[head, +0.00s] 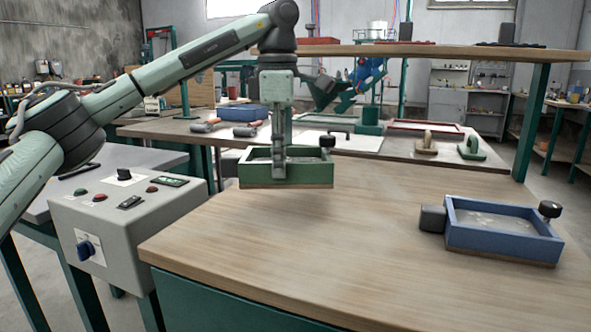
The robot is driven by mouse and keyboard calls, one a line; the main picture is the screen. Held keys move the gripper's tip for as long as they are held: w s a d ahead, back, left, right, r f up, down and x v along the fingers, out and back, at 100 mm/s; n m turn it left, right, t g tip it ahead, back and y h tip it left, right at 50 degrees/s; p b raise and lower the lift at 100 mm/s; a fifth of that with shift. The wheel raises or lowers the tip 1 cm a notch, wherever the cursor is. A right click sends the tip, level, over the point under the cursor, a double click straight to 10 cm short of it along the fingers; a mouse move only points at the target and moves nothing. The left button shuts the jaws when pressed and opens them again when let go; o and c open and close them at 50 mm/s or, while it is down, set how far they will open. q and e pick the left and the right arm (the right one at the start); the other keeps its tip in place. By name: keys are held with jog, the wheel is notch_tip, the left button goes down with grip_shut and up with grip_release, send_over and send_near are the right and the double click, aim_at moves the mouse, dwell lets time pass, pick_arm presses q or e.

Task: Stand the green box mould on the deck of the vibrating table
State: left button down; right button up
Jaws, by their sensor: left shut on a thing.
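The green box mould (312,175) is an open tray with a pale fill and a thin wooden base. A dark knob stands at its right end. My left gripper (279,163) comes down from above and is shut on the mould's near wall. The mould is level and seems to hang above the far part of the wooden tabletop (290,240); the exact gap is hard to judge. A grey deck (140,157) lies at the left behind a control box; I cannot tell for certain which surface is the vibrating table's. My right gripper is out of view.
A blue box mould (492,237) stands on the right of the wooden top. The control box (135,215) stands at the left edge. Behind are trowels (247,129), a blue box (243,112) and wooden-handled floats (427,144). The wooden top's middle is clear.

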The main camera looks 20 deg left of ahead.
pick_arm(q)
jog(key=s+a+r, duration=0.3)
jog(key=a, duration=0.1)
jog(key=shift+a+r+p, duration=0.2)
jog(key=shift+r+p, duration=0.05)
jog(key=shift+p, duration=0.1)
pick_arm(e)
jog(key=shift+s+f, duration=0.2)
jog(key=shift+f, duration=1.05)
